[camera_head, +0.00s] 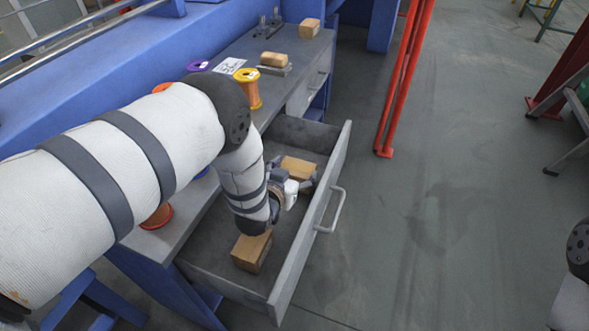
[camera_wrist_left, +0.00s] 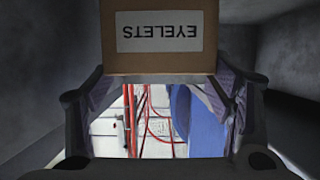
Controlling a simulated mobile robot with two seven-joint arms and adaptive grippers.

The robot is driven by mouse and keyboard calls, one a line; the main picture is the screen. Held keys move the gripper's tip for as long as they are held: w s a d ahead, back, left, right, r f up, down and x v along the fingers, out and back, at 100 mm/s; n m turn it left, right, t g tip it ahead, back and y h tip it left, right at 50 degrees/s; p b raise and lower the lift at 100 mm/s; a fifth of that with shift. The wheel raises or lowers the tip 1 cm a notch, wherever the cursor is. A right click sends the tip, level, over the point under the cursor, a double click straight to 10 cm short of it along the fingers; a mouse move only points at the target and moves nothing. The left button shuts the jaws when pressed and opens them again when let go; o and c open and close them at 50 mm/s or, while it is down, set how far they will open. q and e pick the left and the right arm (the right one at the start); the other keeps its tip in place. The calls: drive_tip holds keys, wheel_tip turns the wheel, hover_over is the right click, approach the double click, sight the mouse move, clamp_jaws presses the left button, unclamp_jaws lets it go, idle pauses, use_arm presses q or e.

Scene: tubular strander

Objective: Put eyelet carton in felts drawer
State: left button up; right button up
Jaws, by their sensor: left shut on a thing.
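The eyelet carton (camera_wrist_left: 160,38) is a brown box with a white label reading EYELETS, upside down in the left wrist view. It sits between the fingers of my left gripper (camera_wrist_left: 160,80), which is shut on it. In the head view this carton (camera_head: 299,166) shows at the far end of the left gripper (camera_head: 301,184), inside the open felts drawer (camera_head: 331,200). The gripper hides part of it, and I cannot tell whether it touches the drawer floor. Of my right arm only a piece shows at the right edge; its gripper is out of view.
Another brown carton (camera_head: 252,250) lies in the drawer's near end.

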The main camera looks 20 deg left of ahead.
use_arm(q)
drive_tip(key=shift+f, duration=0.15)
drive_tip(key=o, duration=1.1)
drive_tip(key=shift+o, duration=0.2)
use_arm(e)
drive_tip(key=shift+s, duration=0.1)
use_arm(q)
drive_tip(key=shift+r, duration=0.35)
drive_tip(key=shift+w+r+p, duration=0.1)
drive_tip(key=shift+r+p, duration=0.3)
drive_tip(key=shift+r, duration=0.35)
drive_tip(key=f+p+v, duration=0.1)
drive_tip(key=p+v, duration=0.1)
drive_tip(key=v, duration=1)
use_arm(e)
drive_tip(key=shift+t, duration=0.7)
drive_tip(key=w+r, duration=0.3)
drive_tip(key=shift+w+r, duration=0.2)
drive_tip(key=shift+r, duration=0.05)
